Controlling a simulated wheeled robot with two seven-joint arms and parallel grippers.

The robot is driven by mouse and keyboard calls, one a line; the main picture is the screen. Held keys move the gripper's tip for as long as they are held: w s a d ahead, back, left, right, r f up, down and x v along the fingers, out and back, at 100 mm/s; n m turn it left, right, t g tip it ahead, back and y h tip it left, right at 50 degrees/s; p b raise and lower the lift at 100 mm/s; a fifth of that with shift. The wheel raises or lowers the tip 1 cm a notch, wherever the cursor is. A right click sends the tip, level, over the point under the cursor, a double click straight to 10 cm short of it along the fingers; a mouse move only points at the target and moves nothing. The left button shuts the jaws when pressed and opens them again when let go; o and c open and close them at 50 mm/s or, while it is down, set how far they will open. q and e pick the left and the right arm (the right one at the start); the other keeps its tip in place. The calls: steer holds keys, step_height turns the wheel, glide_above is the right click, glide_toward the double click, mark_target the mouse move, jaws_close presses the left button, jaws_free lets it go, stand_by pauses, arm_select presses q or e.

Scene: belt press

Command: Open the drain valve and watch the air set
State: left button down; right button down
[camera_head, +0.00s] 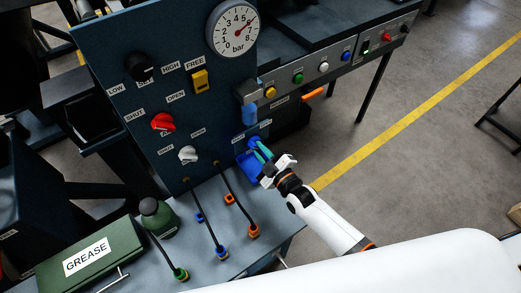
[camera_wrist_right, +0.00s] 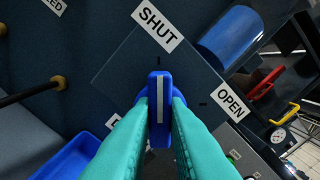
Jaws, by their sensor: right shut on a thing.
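The drain valve is a blue knob (camera_wrist_right: 158,100) with a white line on its bar. In the right wrist view the line points up at the tick under the SHUT label (camera_wrist_right: 157,25); the OPEN label (camera_wrist_right: 231,104) is off to the right. My right gripper (camera_wrist_right: 159,112) is shut on this knob, its teal fingers on both sides. In the head view the right gripper (camera_head: 260,150) partly hides the knob (camera_head: 252,142). The air set's blue bowl (camera_head: 249,115) hangs just above. My left gripper is not in view.
A blue tray (camera_head: 247,168) sits below the valve. The panel also bears a red knob (camera_head: 163,122), a white knob (camera_head: 188,154), a black knob (camera_head: 140,67) and a yellow switch (camera_head: 200,80). Hoses, a green bottle (camera_head: 158,217) and a grease box (camera_head: 90,255) occupy the bench.

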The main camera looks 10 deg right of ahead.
steer(key=m, duration=0.4)
steer(key=shift+w+d+m+b, duration=0.15)
steer(key=shift+m+b, duration=0.65)
steer(key=shift+m, duration=2.6)
steer(key=shift+s+d+m+b, duration=0.15)
steer(key=shift+m+b, duration=0.6)
steer(key=shift+m, duration=2.65)
steer(key=shift+w, duration=0.1)
steer(key=c, duration=1.4)
jaws_free()
steer(key=shift+c, duration=0.2)
